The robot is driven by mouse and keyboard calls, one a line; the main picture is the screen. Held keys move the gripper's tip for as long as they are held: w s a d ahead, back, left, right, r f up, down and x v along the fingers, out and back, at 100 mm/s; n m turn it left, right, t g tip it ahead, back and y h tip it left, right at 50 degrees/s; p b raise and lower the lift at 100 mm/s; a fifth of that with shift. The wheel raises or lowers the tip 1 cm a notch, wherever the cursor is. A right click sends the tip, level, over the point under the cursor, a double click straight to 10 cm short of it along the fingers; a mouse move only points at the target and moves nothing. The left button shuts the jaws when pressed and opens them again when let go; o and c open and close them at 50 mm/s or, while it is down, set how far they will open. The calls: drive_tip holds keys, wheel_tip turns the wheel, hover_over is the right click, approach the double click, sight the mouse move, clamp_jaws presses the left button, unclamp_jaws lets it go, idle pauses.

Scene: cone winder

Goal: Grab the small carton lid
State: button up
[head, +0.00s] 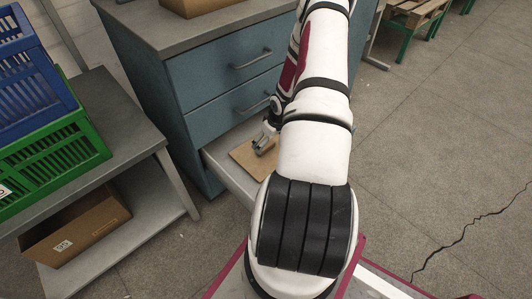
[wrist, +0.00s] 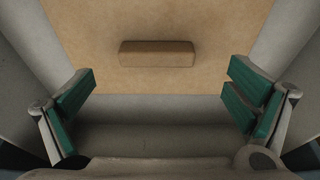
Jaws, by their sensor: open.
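The small carton lid (wrist: 205,27) is a flat tan cardboard panel with a raised brown block-shaped grip (wrist: 157,54) on it. In the head view the lid (head: 240,155) lies in the open drawer, partly hidden by my arm and gripper. My gripper (head: 264,143) is at the lid in the head view. In the wrist view my gripper (wrist: 160,103) is open, with green-padded fingers spread wide to the left and right. The raised grip lies ahead of the fingers, between their lines, and nothing is held. I cannot tell the exact height of the fingers above the lid.
The grey open drawer (head: 222,176) belongs to a blue cabinet (head: 185,85); its walls flank the gripper. A table at left bears a green crate (head: 60,150) and a blue crate (head: 30,75). A cardboard box (head: 75,228) sits on its lower shelf.

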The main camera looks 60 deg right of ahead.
sight(267, 146)
drive_tip(key=b+x, duration=0.2)
drive_tip(key=x, duration=0.3)
drive_tip(key=shift+s+d+f, duration=0.1)
drive_tip(key=shift+d, duration=0.1)
drive_tip(key=shift+c, duration=0.5)
drive_tip(key=c, duration=1.1)
